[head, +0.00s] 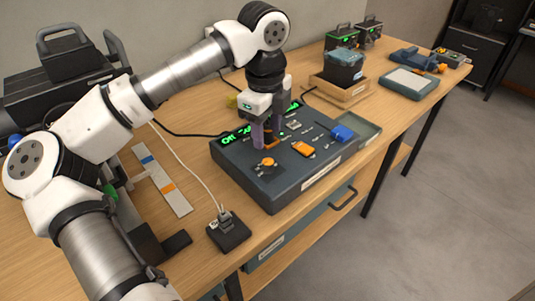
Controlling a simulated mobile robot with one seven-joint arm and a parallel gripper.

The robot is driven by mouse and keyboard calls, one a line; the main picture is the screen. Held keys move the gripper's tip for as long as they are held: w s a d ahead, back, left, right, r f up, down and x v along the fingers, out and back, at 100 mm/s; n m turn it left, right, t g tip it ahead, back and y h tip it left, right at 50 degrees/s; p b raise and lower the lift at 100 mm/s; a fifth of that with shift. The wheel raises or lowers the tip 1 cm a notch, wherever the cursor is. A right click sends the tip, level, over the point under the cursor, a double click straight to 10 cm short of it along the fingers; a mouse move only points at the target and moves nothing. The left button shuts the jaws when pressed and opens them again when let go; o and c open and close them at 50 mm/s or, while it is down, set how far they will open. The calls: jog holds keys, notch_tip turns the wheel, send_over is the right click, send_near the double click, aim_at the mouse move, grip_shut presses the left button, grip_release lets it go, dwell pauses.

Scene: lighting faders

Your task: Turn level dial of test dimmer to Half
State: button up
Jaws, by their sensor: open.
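The test dimmer appears to be the dark grey console (280,188) on the wooden bench, with green lit readouts (237,137) along its back. An orange round knob (268,163) on a dark base sits at its front left. Something orange shows low between the fingers. The fingers partly hide it, and I cannot tell if they touch it. The dial markings are too small to read.
A small dark box with a plug and white cable (228,230) stands front left. A wooden crate (340,90) stands behind. The bench's front edge runs close to the console.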

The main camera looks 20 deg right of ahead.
aim_at(269, 162)
jog(key=f, duration=0.3)
jog(key=f+p, duration=0.1)
jog(key=f, duration=0.5)
jog(key=shift+w+d+p, duration=0.15)
jog(key=shift+d+p, duration=0.1)
jog(key=shift+p, duration=0.05)
jog(key=c, duration=1)
